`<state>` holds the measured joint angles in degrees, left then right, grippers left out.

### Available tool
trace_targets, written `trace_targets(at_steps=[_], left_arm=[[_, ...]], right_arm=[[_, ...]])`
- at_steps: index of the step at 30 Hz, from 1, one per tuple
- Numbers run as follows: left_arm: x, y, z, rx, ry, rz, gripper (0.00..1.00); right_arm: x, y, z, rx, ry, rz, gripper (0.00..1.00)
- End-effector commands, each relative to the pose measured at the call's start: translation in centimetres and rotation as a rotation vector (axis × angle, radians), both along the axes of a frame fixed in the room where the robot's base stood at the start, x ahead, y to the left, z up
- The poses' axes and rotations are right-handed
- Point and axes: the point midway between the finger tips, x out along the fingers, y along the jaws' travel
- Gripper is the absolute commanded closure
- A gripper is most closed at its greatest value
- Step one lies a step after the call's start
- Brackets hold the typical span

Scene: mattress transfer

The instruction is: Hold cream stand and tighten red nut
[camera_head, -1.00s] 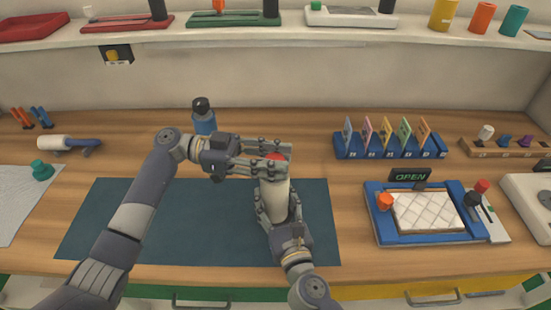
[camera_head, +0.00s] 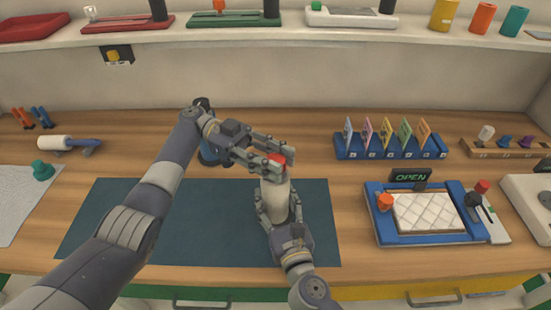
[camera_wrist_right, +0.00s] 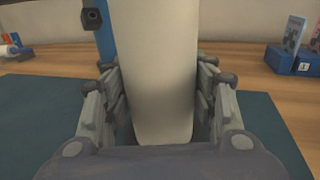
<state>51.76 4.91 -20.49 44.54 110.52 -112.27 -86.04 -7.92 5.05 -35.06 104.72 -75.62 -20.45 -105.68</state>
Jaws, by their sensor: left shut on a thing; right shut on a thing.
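The cream stand (camera_head: 276,192) stands upright on the dark mat (camera_head: 180,222). My right gripper (camera_head: 279,205) is shut around it from the front. In the right wrist view the stand (camera_wrist_right: 162,75) fills the middle, with a finger of my right gripper (camera_wrist_right: 162,95) on each side. The red nut (camera_head: 276,161) sits at the top of the stand. My left gripper (camera_head: 274,157) reaches in from the left and is shut on the nut, which is partly hidden by its fingers.
To the right are a blue card rack (camera_head: 372,154) and a blue-framed tray (camera_head: 433,239) with an OPEN sign (camera_head: 410,175). The mat's left half is clear of objects.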

Motion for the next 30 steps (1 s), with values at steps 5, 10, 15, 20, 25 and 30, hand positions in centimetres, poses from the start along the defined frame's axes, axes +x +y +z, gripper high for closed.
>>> trace_targets(at_steps=[5,10,15,20,25,30], left_arm=[[0.2,0.1,0.0,0.003,0.001,0.006,0.91],[0.2,0.1,0.0,0.003,0.001,0.006,0.91],[0.1,0.1,0.0,0.002,0.000,0.003,0.46],[0.0,0.0,0.0,0.001,0.000,0.001,0.46],[0.0,0.0,0.4,-0.001,-0.001,-0.001,0.46],[0.0,0.0,2.9,-0.003,-0.005,-0.001,0.46]], right_arm=[[0.0,0.1,0.5,0.001,-0.009,0.002,1.00],[0.0,0.1,0.5,0.002,-0.010,0.002,1.00],[0.0,0.1,0.5,0.001,-0.009,0.002,1.00],[0.0,0.1,0.5,0.001,-0.009,0.002,1.00],[0.1,0.1,0.5,0.002,-0.009,0.001,1.00],[0.1,0.1,0.5,0.002,-0.008,0.001,1.00]])
